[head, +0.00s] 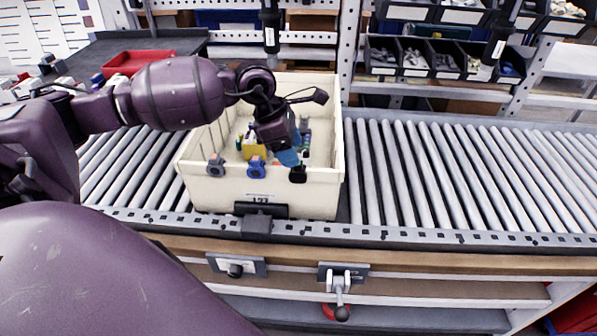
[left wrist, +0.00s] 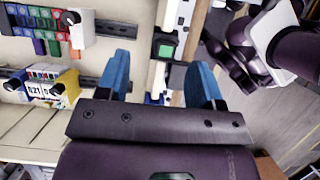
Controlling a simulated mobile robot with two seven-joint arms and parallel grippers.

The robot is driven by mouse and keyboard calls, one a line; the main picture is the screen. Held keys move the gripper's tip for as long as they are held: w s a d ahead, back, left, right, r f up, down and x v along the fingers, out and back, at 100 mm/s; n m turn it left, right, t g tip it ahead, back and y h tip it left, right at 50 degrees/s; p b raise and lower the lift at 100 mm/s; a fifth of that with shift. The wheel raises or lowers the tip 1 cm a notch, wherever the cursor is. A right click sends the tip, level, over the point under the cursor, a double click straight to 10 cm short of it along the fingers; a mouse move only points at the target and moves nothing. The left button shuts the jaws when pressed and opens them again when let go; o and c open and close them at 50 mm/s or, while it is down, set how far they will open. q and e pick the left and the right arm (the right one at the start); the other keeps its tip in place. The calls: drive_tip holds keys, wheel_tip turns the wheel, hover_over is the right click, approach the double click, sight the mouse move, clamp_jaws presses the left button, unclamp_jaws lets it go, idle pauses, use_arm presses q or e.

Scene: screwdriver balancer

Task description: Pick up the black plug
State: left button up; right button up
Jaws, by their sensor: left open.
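The black plug (head: 298,174) sits on the front rim of the cream crate (head: 265,197), at the right end of a short row. In the left wrist view, a black piece with a green square (left wrist: 167,47), which looks like this plug, shows on the crate's rim, beyond and between my blue fingertips. My left gripper (head: 291,150) is open and empty, pointing down just above and slightly behind the plug. Its spread blue fingers also show in the left wrist view (left wrist: 160,70). My right gripper does not show clearly in either view.
A grey plug (head: 216,166) and a blue plug (head: 256,167) sit on the same rim to the left. A yellow box (head: 254,148) and small coloured parts lie inside the crate. The crate stands on a roller conveyor (head: 470,180), clear to the right.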

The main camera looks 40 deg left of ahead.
sight(298, 170)
use_arm(q)
drive_tip(key=x, duration=0.3)
drive_tip(key=s+x, duration=0.1)
drive_tip(key=x, duration=0.1)
drive_tip(key=shift+w+a+f, duration=0.1)
drive_tip(key=shift+w+f, duration=0.15)
drive_tip(key=shift+f, duration=0.4)
drive_tip(key=shift+c, duration=0.2)
clamp_jaws()
